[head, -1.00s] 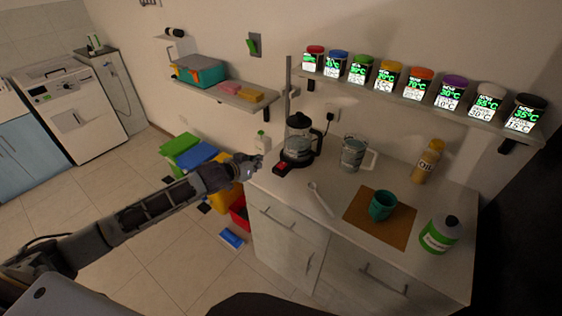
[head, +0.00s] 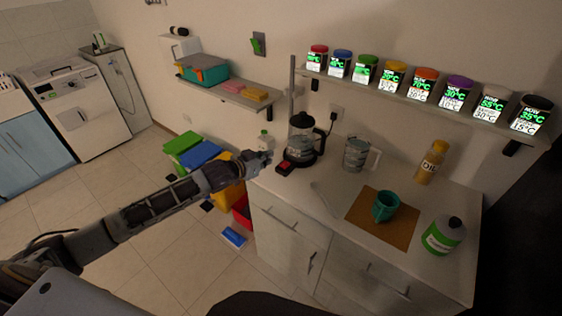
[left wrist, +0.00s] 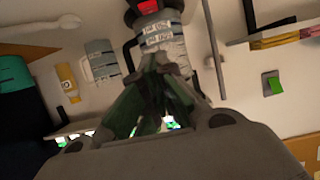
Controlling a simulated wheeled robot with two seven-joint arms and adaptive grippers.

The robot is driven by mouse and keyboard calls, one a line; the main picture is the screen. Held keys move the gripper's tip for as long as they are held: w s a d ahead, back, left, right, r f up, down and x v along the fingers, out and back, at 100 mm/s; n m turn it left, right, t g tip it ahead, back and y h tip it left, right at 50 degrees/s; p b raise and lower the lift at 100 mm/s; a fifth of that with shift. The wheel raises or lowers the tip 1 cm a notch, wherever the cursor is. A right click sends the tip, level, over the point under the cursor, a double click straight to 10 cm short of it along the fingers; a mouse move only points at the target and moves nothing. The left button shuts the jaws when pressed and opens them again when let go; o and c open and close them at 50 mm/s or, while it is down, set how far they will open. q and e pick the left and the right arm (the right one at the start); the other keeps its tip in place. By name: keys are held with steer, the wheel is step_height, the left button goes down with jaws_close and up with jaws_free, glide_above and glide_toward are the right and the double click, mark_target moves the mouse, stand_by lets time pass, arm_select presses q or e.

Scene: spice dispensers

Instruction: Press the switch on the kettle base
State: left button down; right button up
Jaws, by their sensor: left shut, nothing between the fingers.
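The kettle (head: 301,146) with a dark lid and handle stands on its black base at the left end of the counter. The red switch (head: 284,167) is on the base's front; it also shows at the top of the left wrist view (left wrist: 149,7). My left gripper (head: 267,157) is shut and empty, just left of the switch and apparently above the counter edge. In the left wrist view its fingers (left wrist: 163,62) overlap the kettle's body (left wrist: 160,35); the switch lies beyond them. I cannot tell the exact gap. My right gripper is not in view.
A measuring jug (head: 355,154), an oil bottle (head: 431,162), a teal cup (head: 384,206) on a brown board (head: 400,235) and a green-labelled bottle (head: 443,236) stand to the right. A spice shelf (head: 420,103) hangs above.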

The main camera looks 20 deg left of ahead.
arm_select(q)
glide_above(285, 164)
steer(key=s, duration=0.2)
steer(key=shift+s+a+f+p, duration=0.1)
steer(key=shift+a+f+p, duration=0.15)
steer(key=shift+f, duration=0.6)
steer(key=shift+s+a+f+p, duration=0.1)
steer(key=shift+a+f+p, duration=0.1)
steer(key=shift+f, duration=0.6)
steer(key=shift+w+f, duration=0.2)
steer(key=shift+s+f, duration=0.15)
steer(key=shift+f, duration=0.8)
steer(key=shift+s+f, duration=0.15)
steer(key=shift+f, duration=0.75)
steer(key=shift+s+f+p, duration=0.1)
steer(key=shift+f+p, duration=0.25)
steer(key=shift+f, duration=0.05)
steer(key=shift+a, duration=0.1)
steer(key=shift+r, duration=0.15)
steer(key=shift+r+p, duration=0.7)
steer(key=shift+p, duration=0.15)
